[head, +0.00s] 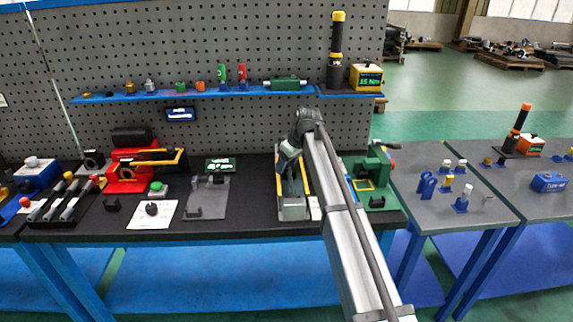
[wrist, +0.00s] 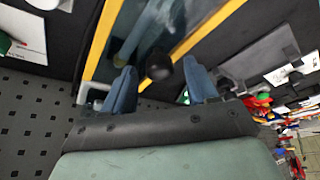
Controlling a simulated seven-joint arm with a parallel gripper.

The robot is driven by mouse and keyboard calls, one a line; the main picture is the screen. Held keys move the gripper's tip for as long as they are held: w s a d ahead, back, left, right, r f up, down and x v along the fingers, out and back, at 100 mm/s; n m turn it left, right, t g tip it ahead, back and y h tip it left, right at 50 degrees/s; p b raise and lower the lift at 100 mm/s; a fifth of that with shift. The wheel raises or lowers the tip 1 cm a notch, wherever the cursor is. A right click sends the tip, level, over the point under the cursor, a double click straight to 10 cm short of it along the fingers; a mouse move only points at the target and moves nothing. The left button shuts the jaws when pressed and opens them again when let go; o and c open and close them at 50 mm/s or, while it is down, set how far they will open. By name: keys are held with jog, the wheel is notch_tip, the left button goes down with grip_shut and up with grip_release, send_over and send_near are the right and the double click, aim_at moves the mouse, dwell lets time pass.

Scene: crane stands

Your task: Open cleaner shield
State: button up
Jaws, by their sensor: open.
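The cleaner (head: 292,208) is a grey box with yellow edges on the black bench, right of centre in the head view. In the wrist view its shield (wrist: 150,30) looks like a dark, see-through panel between yellow side bars. A round black knob (wrist: 158,66) sits at the panel's near end. My gripper (wrist: 160,83) is open, with its blue fingers on either side of the knob. I cannot tell whether either finger touches it. In the head view my gripper (head: 288,157) is above the cleaner's back part, and my arm hides some of it.
A green press (head: 375,180) stands close on the cleaner's right. A grey plate (head: 207,197) lies to its left. A pegboard (head: 230,50) with a blue shelf (head: 190,94) rises behind the bench. The black bench is bare in front of the grey plate.

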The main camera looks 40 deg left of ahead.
jog(key=shift+f, duration=0.2)
grip_shut()
dwell(0.5)
jog(key=shift+a, duration=0.1)
